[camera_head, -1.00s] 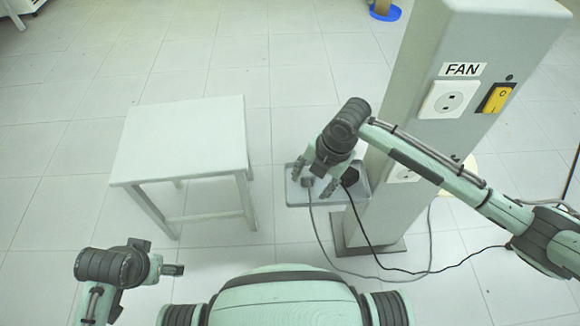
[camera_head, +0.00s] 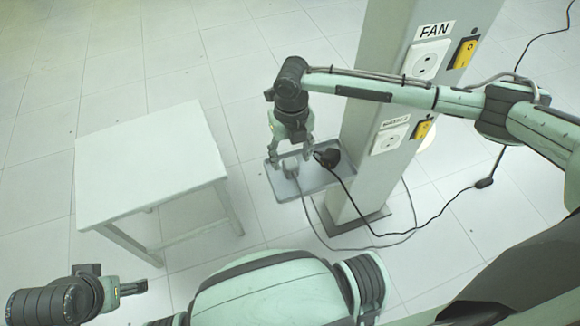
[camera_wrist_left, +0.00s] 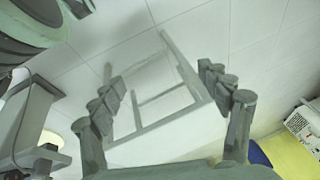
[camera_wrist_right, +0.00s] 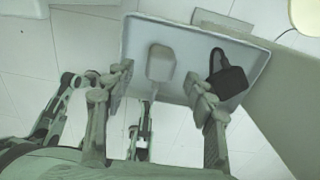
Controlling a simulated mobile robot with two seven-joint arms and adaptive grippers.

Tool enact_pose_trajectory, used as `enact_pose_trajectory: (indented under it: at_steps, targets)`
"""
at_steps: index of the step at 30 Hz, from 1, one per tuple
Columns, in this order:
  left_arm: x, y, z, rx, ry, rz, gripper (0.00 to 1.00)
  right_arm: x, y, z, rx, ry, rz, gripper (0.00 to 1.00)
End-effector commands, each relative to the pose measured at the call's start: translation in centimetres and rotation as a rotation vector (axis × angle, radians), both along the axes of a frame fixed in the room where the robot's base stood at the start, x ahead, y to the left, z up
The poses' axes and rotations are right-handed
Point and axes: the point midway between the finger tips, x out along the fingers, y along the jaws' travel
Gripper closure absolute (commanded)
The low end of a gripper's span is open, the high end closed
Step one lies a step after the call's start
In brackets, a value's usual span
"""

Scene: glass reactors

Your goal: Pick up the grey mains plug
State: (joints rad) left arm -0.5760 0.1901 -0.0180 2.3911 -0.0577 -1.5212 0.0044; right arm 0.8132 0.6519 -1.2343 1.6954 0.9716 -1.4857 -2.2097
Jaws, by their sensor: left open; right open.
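The grey mains plug (camera_head: 289,170) is in a shallow grey tray (camera_head: 314,182) beside the pillar. It shows clearly in the right wrist view (camera_wrist_right: 160,62), with its grey cable running towards me. My right gripper (camera_head: 291,157) is open above the tray, pointing down. In the right wrist view its fingers (camera_wrist_right: 158,84) stand on either side of the plug's line, apart from it. A black plug (camera_wrist_right: 228,82) lies to the right of the grey one, close to the right finger. My left gripper (camera_head: 128,289) is open and empty at the lower left, far from the tray.
A grey pillar (camera_head: 364,140) with sockets and yellow switches rises right beside the tray. A white table (camera_head: 145,160) stands to the left. Grey and black cables loop over the floor around the pillar's foot. Open tiled floor lies between table and tray.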

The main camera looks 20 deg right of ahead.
Motion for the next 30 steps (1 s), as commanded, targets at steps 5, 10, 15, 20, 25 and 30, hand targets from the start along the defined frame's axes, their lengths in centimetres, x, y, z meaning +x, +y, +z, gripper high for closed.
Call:
enact_pose_trajectory:
  at_steps: [5, 10, 15, 20, 25, 30]
  targets:
    - [-0.2, 0.1, 0.1, 0.004, 0.002, 0.003, 0.23, -0.6, -0.1, -3.0, -0.001, 0.004, -0.001, 0.45]
    - [-0.2, 0.2, 1.4, 0.008, -0.014, 0.003, 0.23, -0.5, -0.1, -4.3, 0.0, 0.002, -0.001, 0.45]
    - [-0.1, 0.3, 1.6, 0.01, -0.016, 0.005, 0.23, -0.5, -0.1, -4.3, 0.0, 0.001, 0.0, 0.45]
    - [-0.2, 0.3, 1.4, 0.01, -0.012, 0.004, 0.23, -0.5, -0.1, -4.3, 0.0, 0.001, 0.0, 0.65]
    - [-0.2, 0.3, 1.3, 0.01, -0.012, 0.004, 0.23, -0.5, -0.1, -4.2, 0.0, 0.001, -0.001, 0.86]
    - [-0.2, 0.2, 1.3, 0.01, -0.012, 0.003, 0.23, -0.5, -0.1, -4.2, 0.0, 0.0, -0.001, 1.0]
